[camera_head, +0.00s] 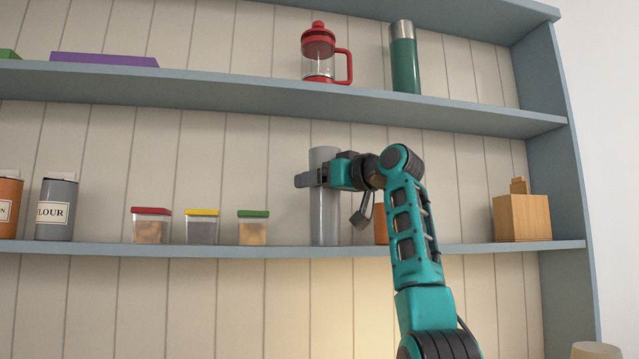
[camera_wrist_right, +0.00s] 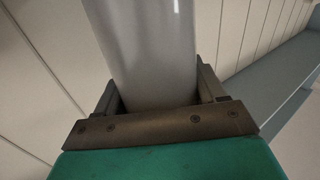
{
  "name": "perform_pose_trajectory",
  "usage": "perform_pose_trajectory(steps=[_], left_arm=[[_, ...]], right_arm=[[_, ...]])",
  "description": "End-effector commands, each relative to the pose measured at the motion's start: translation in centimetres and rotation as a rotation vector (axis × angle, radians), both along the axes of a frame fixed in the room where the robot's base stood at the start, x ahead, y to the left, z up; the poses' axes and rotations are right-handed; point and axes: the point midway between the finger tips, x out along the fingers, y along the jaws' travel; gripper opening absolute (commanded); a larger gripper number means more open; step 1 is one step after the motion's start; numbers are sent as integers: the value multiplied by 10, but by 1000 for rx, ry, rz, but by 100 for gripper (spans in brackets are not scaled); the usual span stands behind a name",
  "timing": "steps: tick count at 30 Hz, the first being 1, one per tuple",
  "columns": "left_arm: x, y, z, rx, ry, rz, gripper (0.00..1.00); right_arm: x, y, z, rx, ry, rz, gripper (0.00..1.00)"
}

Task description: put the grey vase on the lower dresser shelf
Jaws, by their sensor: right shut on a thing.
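The grey vase (camera_head: 325,220) is a tall plain cylinder. It stands upright at the lower dresser shelf (camera_head: 450,246), its foot at the height of the shelf board; I cannot tell whether it rests on the board or hangs just above it. My right gripper (camera_head: 318,178) is shut on the vase in its upper half, coming from the right. In the right wrist view the vase (camera_wrist_right: 150,50) fills the space between the fingers of my right gripper (camera_wrist_right: 160,95). My left gripper is in neither view.
Left of the vase stand small boxes with green (camera_head: 253,228), yellow (camera_head: 202,227) and red (camera_head: 151,226) lids. A mostly hidden orange-brown thing (camera_head: 381,225) is close on its right. A wooden block (camera_head: 522,217) stands farther right. The upper shelf (camera_head: 250,91) runs above.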

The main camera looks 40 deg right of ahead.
Motion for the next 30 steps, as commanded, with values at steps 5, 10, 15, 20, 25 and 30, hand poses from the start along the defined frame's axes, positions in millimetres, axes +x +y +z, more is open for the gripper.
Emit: perform_pose_trajectory(steps=[5, 10, 15, 20, 25, 30], left_arm=[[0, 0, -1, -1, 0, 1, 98], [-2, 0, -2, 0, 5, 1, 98], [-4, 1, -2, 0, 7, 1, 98], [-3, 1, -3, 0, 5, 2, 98], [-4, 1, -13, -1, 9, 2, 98], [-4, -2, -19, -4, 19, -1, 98]], right_arm=[[0, 0, -1, 1, 0, 0, 84], [0, 0, -1, 0, 0, 0, 96], [0, 0, 0, 0, 0, 0, 96], [-9, -1, 2, 0, -2, -1, 96], [-42, -3, 1, -1, -4, -3, 96], [-79, -5, 1, 0, -4, -4, 96]])
